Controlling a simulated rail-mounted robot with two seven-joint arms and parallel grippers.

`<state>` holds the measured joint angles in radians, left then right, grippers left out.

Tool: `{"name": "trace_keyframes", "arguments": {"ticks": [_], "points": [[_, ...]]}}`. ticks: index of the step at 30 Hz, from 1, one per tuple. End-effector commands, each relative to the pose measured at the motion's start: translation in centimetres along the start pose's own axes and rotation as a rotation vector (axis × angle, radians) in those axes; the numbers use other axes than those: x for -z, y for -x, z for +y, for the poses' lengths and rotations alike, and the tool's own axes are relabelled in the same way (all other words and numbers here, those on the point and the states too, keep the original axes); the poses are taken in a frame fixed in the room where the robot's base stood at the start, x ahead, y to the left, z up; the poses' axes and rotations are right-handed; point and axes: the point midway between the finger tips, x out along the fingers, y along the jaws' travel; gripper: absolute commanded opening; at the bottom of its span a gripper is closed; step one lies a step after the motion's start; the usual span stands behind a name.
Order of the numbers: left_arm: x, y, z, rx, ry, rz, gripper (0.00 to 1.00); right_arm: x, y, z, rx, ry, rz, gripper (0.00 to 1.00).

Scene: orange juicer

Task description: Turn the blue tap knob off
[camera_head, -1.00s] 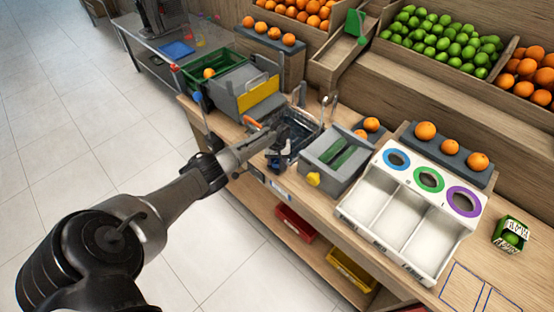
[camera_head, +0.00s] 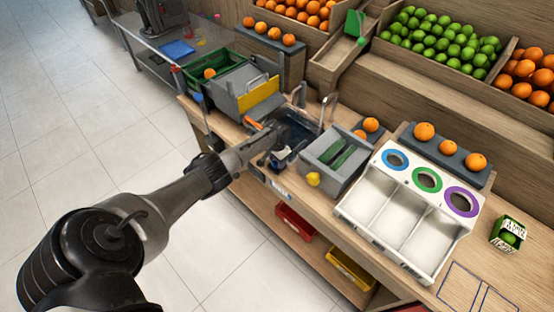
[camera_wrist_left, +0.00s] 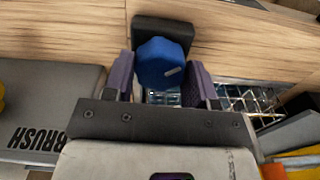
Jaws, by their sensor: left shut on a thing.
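The blue tap knob (camera_wrist_left: 162,62) shows in the left wrist view on a dark mount by the wooden wall. It is faceted, with a short pale mark on its face. My left gripper (camera_wrist_left: 160,85) has its two purple fingers on either side of the knob and is shut on it. In the head view my left gripper (camera_head: 281,156) is at the counter's front edge, by the sink (camera_head: 298,128). There the gripper mostly hides the knob. My right gripper is not in view.
The white three-bin box (camera_head: 405,215) is further right. Open floor lies left of the counter.

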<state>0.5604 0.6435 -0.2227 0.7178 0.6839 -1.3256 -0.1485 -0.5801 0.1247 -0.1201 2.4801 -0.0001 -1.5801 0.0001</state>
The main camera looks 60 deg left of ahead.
Motion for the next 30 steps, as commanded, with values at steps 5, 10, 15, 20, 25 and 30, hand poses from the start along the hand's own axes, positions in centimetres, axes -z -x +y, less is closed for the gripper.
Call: {"name": "trace_keyframes", "arguments": {"ticks": [5,10,15,20,25,30], "points": [[0.06,0.02,0.02,0.000,-0.168,0.002,0.28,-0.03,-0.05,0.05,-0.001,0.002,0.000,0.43],[0.05,0.00,0.01,0.000,-0.325,0.002,0.28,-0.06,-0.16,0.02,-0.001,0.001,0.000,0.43],[0.05,-0.01,0.00,0.001,-0.466,0.002,0.28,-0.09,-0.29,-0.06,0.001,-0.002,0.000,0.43],[0.06,0.01,0.00,0.001,-0.575,0.002,0.28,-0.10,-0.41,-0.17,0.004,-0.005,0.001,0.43],[0.08,0.04,0.01,0.000,-0.660,0.003,0.28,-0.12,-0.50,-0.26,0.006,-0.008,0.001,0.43],[0.09,0.07,0.02,0.000,-0.713,0.003,0.28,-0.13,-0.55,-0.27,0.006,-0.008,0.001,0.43]]}}
